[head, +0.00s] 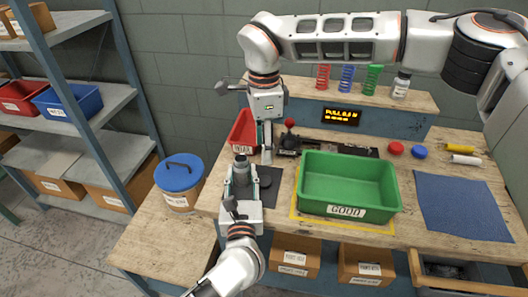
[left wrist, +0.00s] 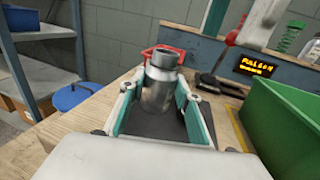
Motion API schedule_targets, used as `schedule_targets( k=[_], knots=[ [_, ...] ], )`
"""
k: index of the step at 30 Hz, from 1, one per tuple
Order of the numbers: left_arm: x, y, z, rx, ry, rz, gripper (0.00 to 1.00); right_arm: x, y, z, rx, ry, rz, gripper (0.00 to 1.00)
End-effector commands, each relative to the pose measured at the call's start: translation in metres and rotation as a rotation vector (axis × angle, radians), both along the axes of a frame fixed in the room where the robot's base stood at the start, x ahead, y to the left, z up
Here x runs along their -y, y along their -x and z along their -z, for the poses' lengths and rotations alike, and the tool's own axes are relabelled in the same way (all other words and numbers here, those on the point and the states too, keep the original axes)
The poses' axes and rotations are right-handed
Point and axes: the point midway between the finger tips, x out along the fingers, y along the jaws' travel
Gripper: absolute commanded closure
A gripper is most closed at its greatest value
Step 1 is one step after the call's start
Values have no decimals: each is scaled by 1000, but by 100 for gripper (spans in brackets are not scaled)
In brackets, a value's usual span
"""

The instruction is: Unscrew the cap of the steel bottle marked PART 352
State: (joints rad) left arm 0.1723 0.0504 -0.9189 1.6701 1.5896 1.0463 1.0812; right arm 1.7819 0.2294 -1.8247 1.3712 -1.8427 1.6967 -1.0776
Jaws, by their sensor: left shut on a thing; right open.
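The steel bottle (head: 241,167) stands upright between the fingers of my left gripper (head: 242,180), which is shut on its body. In the left wrist view the bottle (left wrist: 160,88) shows its shoulder and a narrower grey top; I cannot tell whether that top is the cap or a bare neck. No PART 352 marking is readable. My right gripper (head: 267,150) points down, open, just behind and to the right of the bottle, apart from it. Nothing shows between its fingers.
A green GOOD bin (head: 348,210) stands right of the bottle on the workbench. A red bin (head: 242,130) and a red-knobbed lever (head: 290,125) are behind. A dark pad (head: 270,197) lies beside the bottle. A blue-lidded bucket (head: 180,180) stands left, a blue mat (head: 462,208) right.

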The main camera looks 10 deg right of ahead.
Motion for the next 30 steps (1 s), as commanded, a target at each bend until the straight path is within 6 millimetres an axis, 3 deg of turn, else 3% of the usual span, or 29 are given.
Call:
schedule_targets(
  k=[7, 8, 9, 10, 22, 26, 30],
  knots=[
    [0, 0, 0, 0, 0, 0, 100, 0, 0, -1, 0, 0, 1, 55],
    [0, 0, 0, 0, 0, 0, 62, 0, 0, -1, 0, 0, 1, 55],
    [0, 0, 0, 0, 0, 0, 52, 0, 0, -1, 0, 0, 1, 55],
    [0, 0, 0, 0, 0, 0, 48, 0, 0, -1, 0, 0, 1, 55],
    [0, 4, 0, -1, 0, 0, 48, 0, 0, -1, 0, 0, 1, 55],
    [-1, 19, 1, -2, 0, 1, 48, 0, 0, -1, 0, 0, 1, 55],
    [-2, 47, 2, -4, 1, 2, 48, 0, 0, -1, 0, 0, 1, 55]
  ],
)
